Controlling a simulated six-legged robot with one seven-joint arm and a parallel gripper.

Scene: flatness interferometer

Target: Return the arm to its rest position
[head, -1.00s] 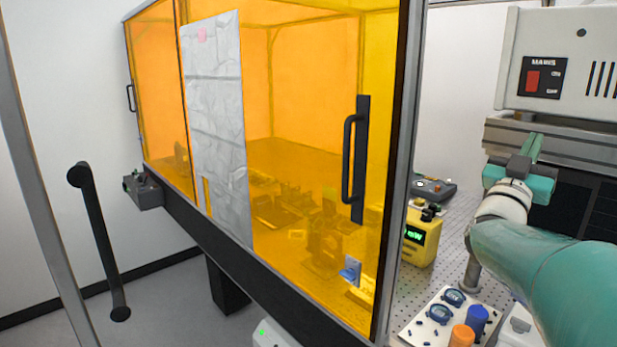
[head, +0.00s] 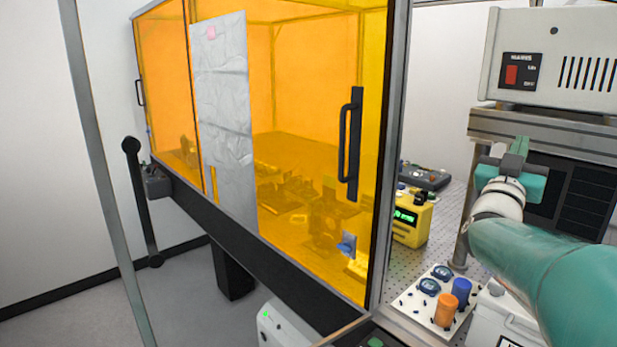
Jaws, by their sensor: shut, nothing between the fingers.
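My gripper (head: 514,158) is at the end of my teal and white arm, which reaches in from the lower right of the head view. It is shut, with nothing seen between its fingers. It shows in front of the metal shelf beam (head: 545,128), below the white boxed unit with a red switch (head: 551,58). I cannot tell how far apart gripper and beam are.
An orange-walled enclosure (head: 310,110) with a black handle (head: 349,145) fills the middle. A yellow meter (head: 411,219) stands on the perforated table (head: 452,205). Grey floor (head: 182,295) is open at lower left.

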